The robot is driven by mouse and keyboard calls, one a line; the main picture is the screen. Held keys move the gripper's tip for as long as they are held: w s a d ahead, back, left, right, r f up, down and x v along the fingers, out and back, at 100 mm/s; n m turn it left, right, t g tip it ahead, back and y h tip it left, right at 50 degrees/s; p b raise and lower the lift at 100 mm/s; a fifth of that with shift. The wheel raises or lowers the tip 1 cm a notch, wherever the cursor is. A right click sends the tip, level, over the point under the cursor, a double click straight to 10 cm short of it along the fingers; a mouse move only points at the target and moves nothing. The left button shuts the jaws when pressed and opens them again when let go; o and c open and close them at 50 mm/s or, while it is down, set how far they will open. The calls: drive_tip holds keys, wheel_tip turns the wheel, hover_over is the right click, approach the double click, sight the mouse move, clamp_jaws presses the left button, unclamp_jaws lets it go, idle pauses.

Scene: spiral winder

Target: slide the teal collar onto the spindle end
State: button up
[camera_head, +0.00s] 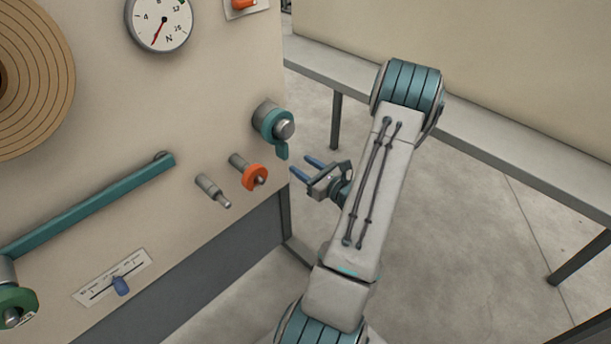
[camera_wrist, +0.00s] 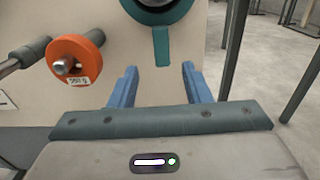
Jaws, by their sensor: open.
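The teal collar (camera_head: 268,124) is around a thick grey spindle on the beige machine panel, with its tab (camera_head: 281,151) hanging down. The round spindle end (camera_head: 285,130) sticks out in front of it. In the wrist view the collar (camera_wrist: 150,12) is cut off by the top edge, and the spindle end is out of frame. My gripper (camera_head: 301,167) is open and empty, just right of and below the collar. In the wrist view the tab (camera_wrist: 161,46) shows between and beyond the blue fingertips (camera_wrist: 158,69), seemingly apart from them.
An orange labelled disc (camera_head: 254,177) sits on a peg left of my gripper; it shows close in the wrist view (camera_wrist: 76,61). A bare peg (camera_head: 212,190), a teal bar (camera_head: 90,208), a blue slider (camera_head: 121,286) and a green disc (camera_head: 17,309) lie farther left.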

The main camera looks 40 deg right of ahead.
sight(287, 154)
drive_tip(key=shift+w+a+f, duration=0.1)
drive_tip(key=shift+w+a, duration=0.05)
drive_tip(key=shift+w, duration=2.05)
drive_tip(key=shift+w+a, duration=0.1)
drive_tip(key=shift+w, duration=2.1)
drive_tip(key=shift+c, duration=0.3)
clamp_jaws()
drive_tip(key=c, duration=0.6)
unclamp_jaws()
clamp_jaws()
drive_tip(key=shift+w, duration=0.1)
